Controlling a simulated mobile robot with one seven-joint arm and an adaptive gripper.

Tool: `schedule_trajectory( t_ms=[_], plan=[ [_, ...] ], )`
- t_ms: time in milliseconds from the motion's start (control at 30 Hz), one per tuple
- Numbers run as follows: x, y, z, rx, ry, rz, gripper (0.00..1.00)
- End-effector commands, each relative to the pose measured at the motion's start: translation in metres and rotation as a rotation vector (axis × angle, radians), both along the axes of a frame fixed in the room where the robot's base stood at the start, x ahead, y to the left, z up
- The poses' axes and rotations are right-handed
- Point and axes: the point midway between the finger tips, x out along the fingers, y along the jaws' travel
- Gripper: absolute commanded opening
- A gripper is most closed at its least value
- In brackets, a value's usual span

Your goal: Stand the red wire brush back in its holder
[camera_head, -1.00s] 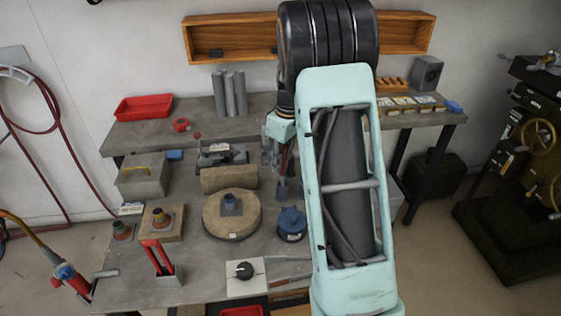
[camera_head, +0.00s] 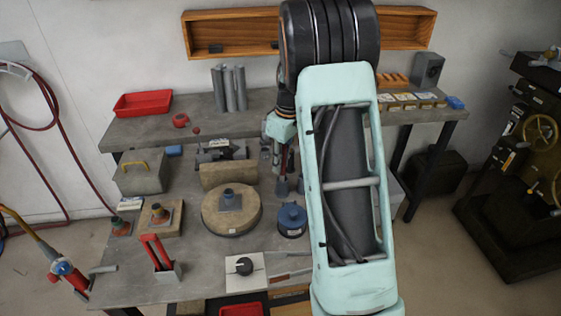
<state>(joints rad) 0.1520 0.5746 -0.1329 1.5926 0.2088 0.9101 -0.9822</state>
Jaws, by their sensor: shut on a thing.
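My gripper (camera_head: 283,145) points down over the right middle of the workbench, just left of my pale green forearm. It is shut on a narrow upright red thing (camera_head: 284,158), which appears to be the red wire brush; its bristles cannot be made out. Small grey upright cylinders (camera_head: 281,187) stand below and beside it, one of which may be the holder. At this size I cannot tell whether the brush touches or enters any of them. My arm hides the bench to the right.
A blue round pot (camera_head: 292,221) and a round wooden disc (camera_head: 226,222) stand in front. A wooden block (camera_head: 228,174) and a grey vise-like tool (camera_head: 220,150) lie left. A red forked tool in a grey base (camera_head: 160,258) stands front left. Grey tubes (camera_head: 229,88) stand at the back.

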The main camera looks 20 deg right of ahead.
Motion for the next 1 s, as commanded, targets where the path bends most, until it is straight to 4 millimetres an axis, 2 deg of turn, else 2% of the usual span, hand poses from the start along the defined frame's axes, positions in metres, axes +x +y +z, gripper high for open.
schedule_trajectory(
  t_ms=[267, 600, 867, 900, 1000],
  plan=[
    [0.000, 0.000, 0.000, 0.000, 0.000, 0.000, 0.00],
    [0.000, 0.000, -0.014, 0.000, 0.000, -0.001, 0.00],
    [0.000, 0.000, -0.014, 0.000, 0.000, 0.000, 0.00],
    [0.000, 0.000, -0.014, 0.000, 0.000, 0.000, 0.19],
    [0.000, 0.000, -0.014, 0.000, 0.000, 0.000, 0.30]
  ],
)
